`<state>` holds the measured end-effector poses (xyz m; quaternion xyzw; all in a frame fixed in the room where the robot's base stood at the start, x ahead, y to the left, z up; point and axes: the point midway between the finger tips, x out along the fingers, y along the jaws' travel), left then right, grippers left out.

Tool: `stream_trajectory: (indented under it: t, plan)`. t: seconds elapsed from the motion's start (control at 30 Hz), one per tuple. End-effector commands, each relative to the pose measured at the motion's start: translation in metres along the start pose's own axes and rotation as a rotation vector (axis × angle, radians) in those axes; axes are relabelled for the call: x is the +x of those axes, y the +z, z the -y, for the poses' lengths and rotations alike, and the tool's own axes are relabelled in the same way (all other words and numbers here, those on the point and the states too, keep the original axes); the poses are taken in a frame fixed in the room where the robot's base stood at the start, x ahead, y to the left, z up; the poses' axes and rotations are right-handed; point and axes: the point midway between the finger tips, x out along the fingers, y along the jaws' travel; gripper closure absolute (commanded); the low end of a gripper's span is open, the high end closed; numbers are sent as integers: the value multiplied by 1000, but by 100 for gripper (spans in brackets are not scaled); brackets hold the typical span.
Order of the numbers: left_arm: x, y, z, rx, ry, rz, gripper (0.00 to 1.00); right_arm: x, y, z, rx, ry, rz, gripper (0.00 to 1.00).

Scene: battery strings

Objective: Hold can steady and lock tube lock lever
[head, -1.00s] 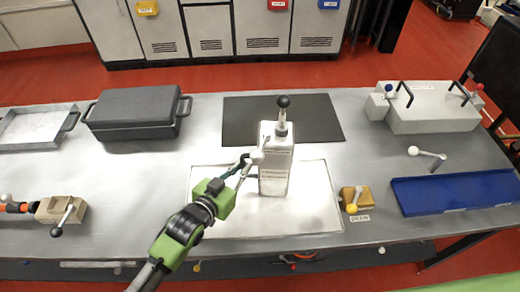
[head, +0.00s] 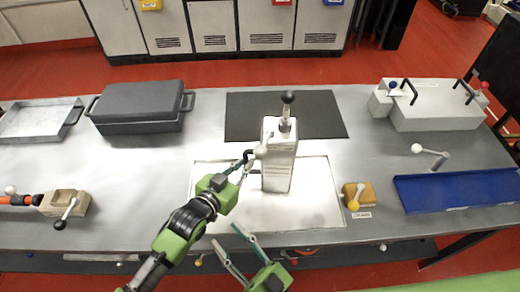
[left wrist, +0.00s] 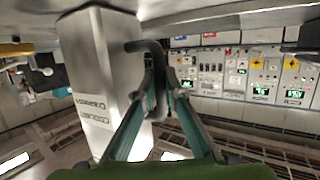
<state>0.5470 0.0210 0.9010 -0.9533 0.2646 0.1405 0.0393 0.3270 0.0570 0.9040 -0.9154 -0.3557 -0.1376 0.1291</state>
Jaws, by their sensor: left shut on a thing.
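The can (head: 279,170) is a tall pale-grey box, upright on the bright tray plate (head: 215,215). A lever with a black knob (head: 288,97) stands up from its top, and a white-knobbed lever (head: 261,151) is at its left side. I cannot tell which is the tube lock lever. My left gripper (head: 246,164) is shut on the can's dark side handle (left wrist: 143,46); the fingers also show in the left wrist view (left wrist: 158,92). My right gripper (head: 226,232) is open and empty at the table's front edge, apart from the can.
A tan block (head: 64,203) with a black-knobbed lever is at left. A dark mat (head: 240,117) lies behind the can.

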Motion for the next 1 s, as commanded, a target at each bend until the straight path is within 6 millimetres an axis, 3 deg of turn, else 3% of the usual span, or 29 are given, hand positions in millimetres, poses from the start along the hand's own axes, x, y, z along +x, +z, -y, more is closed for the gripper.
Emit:
stream_trajectory:
  t: [0.03,0.13,0.3,0.4,0.53,0.7,0.83,1.0]
  plan:
    - [-1,12,-2,-1,3,24,100,18,-26,-4,104,27,-84,62]
    - [-1,12,-2,-1,2,24,100,46,-79,-16,364,75,-262,62]
    - [0,12,-2,-1,2,24,100,59,-142,-14,959,142,-554,62]
    - [-1,12,-2,-1,2,24,100,59,-168,-20,1301,161,-735,62]
    - [-1,12,-1,-1,1,24,100,55,-185,-27,1736,173,-976,62]
    - [-1,12,-1,0,1,24,100,50,-184,-28,2204,182,-1261,62]
    - [-1,12,-1,0,1,24,100,48,-176,-22,2433,191,-1417,62]
    - [-1,12,-1,0,0,24,100,48,-170,-18,2566,199,-1517,62]
